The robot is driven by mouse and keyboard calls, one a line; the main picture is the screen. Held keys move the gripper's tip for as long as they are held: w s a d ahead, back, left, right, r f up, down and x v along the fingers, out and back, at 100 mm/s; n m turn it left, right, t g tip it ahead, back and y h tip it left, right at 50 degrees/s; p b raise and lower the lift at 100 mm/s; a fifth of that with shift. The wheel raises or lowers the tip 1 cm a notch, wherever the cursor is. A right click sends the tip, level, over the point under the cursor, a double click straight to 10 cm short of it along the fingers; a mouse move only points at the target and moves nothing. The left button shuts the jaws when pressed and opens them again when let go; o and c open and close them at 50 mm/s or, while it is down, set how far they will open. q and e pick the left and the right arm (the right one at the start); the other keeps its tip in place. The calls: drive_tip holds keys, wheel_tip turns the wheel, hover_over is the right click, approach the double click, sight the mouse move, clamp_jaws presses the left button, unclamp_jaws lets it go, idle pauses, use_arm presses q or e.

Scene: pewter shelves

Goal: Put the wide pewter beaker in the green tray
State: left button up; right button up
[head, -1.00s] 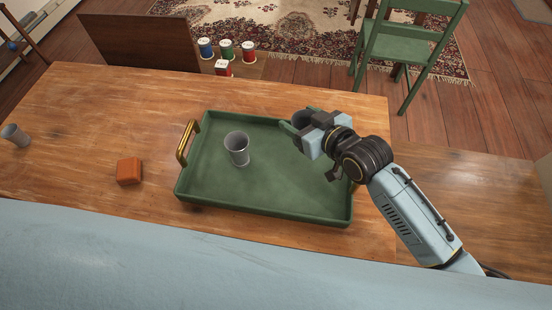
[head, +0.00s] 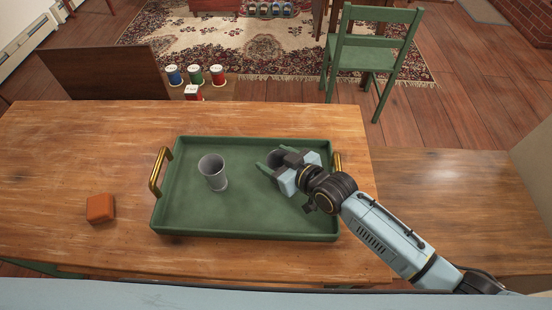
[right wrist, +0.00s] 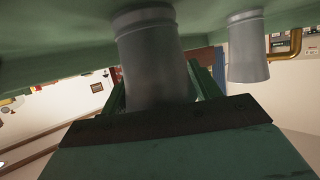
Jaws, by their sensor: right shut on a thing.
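My right gripper (head: 273,161) is low over the right half of the green tray (head: 240,228). It is shut on a grey pewter beaker, which shows large between the green fingers in the right wrist view (right wrist: 152,58). In the head view the gripper mostly hides this beaker. Its end is close to the tray floor; I cannot tell if it touches. A second grey pewter beaker (head: 213,173) stands upright in the left half of the tray. It also shows in the right wrist view (right wrist: 247,48), apart from the held one. My left gripper is not in view.
The tray has brass handles (head: 160,172) at its ends and stands on a wooden table (head: 90,150). An orange-brown block (head: 100,208) lies left of the tray. Several coloured cans (head: 195,76) stand beyond the table, and a green chair (head: 372,55) is behind.

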drive_tip(key=shift+f, duration=0.2)
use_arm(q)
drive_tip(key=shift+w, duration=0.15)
use_arm(e)
drive_tip(key=o, duration=1.1)
drive_tip(key=shift+r, duration=0.2)
drive_tip(key=shift+s+d+r, duration=0.15)
drive_tip(key=shift+s+d, duration=0.05)
use_arm(q)
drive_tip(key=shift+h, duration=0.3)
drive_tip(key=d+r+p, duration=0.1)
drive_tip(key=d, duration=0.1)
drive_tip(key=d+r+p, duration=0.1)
drive_tip(key=p, duration=0.1)
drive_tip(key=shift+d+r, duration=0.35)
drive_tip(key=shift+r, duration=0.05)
use_arm(e)
drive_tip(key=v, duration=1.1)
drive_tip(key=shift+s+d+r, duration=0.15)
drive_tip(key=shift+s, duration=0.05)
